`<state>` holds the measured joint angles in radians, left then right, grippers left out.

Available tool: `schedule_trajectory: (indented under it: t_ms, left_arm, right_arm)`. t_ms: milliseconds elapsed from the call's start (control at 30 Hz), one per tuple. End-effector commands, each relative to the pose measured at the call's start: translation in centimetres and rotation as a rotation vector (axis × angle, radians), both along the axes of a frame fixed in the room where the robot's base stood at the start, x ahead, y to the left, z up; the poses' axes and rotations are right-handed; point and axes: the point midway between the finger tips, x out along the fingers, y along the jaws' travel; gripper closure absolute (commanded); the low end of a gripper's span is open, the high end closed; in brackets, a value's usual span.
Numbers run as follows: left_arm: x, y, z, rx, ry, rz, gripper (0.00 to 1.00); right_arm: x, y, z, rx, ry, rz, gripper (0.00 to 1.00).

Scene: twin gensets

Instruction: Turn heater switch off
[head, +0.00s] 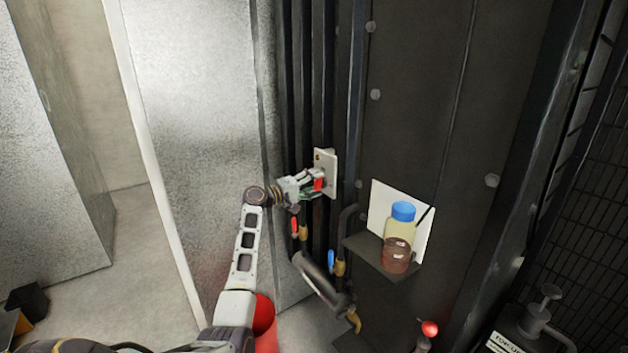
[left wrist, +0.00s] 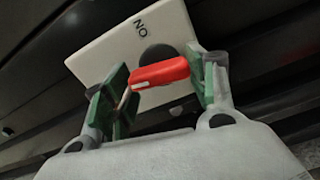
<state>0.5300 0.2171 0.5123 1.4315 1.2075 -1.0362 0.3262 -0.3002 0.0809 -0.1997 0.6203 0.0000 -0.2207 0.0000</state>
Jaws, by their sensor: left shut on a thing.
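The heater switch is a white plate (head: 326,162) on the dark panel, with a red lever (head: 319,184). In the left wrist view the plate (left wrist: 105,55) carries the letters ON upside down near its top edge, with a black round hub below them. The red lever (left wrist: 160,73) runs leftward from near the right finger, its pale-marked end by the left finger. My left gripper (head: 313,181) is at the plate, its green-padded fingers (left wrist: 158,88) on either side of the lever and shut on it. The fingers and palm hide part of the plate. My right gripper is not in view.
Right of the switch, a small shelf (head: 362,256) holds a blue-capped bottle (head: 397,225) before a white card. Hoses with red and blue valve handles (head: 331,260) hang below the switch. A pump dispenser (head: 535,325) stands lower right. Open floor lies left of the grey cabinet.

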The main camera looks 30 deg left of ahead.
Motion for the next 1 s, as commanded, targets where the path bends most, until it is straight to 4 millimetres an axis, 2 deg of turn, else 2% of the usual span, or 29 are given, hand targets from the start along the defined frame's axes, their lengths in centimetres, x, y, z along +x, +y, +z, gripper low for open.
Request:
schedule_trajectory:
  t_ms: [300, 833, 867, 1000]
  left_arm:
    - [0.0, 0.1, 0.0, -0.143, 0.061, 0.001, 0.67]
    - [0.0, 0.1, -0.1, -0.174, 0.072, 0.002, 0.67]
    - [0.0, 0.1, -0.1, -0.174, 0.072, 0.002, 0.39]
    - [0.0, 0.1, -0.1, -0.173, 0.071, 0.001, 0.21]
  right_arm:
    - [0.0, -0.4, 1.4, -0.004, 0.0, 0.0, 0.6]
    - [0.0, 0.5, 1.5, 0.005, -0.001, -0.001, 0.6]
    - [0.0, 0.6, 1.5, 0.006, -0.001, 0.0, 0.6]
    - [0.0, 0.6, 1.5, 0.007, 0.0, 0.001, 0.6]
